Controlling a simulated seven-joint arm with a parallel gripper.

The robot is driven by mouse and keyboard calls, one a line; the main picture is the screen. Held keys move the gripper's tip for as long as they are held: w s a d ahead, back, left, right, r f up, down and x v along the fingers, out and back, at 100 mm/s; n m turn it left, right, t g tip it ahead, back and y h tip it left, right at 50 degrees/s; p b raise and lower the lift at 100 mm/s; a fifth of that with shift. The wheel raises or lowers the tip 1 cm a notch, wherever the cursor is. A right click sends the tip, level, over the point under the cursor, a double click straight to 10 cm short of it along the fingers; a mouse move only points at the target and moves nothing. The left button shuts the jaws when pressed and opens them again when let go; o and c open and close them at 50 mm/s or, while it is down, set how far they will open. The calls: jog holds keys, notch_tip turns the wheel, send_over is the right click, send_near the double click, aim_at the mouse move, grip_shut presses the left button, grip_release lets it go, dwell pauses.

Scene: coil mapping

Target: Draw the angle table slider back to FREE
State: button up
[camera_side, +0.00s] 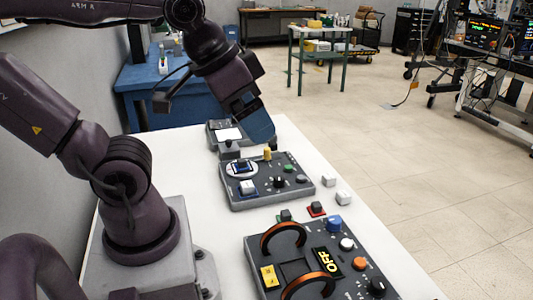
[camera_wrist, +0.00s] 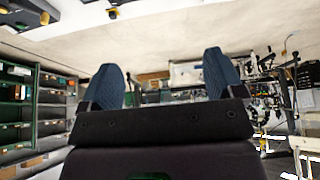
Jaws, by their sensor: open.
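The middle grey panel (camera_side: 302,190) on the white table carries a round white-rimmed disc (camera_side: 232,171) with a dark block on it, which looks like the angle table. A white block (camera_side: 248,187), a yellow peg (camera_side: 267,154), a green knob (camera_side: 289,168) and a black knob (camera_side: 279,182) are on the same panel. I cannot tell which part is the slider, and no FREE mark is readable. My gripper (camera_side: 270,139) is above and behind the panel's far edge, by the yellow peg. In the wrist view my gripper (camera_wrist: 161,72) has its blue fingers wide apart, with nothing between them.
A nearer panel (camera_side: 258,246) has two orange-and-black arches (camera_side: 283,236), an OFF display (camera_side: 327,261) and several knobs. Loose white blocks (camera_side: 329,181) and a red-based block (camera_side: 317,208) lie right of and between the panels. A grey device (camera_side: 222,128) stands behind.

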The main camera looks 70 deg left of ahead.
jog(key=shift+w+a+f, duration=0.1)
jog(key=shift+a+f, duration=0.15)
jog(key=shift+a, duration=0.1)
jog(key=c, duration=0.4)
jog(key=w+a+f+n+g, duration=0.1)
jog(key=a+f, duration=0.1)
jog(key=shift+w+a+n+g+y, duration=0.3)
jog(key=shift+w+a+n+g, duration=0.1)
jog(key=shift+c, duration=1.2)
jog(key=n+g, duration=0.4)
jog(key=n, duration=0.3)
send_near(267, 148)
notch_tip(267, 148, down, 10)
jog(key=shift+s+a+f, duration=0.1)
jog(key=shift+a+f, duration=0.05)
jog(key=shift+f, duration=0.05)
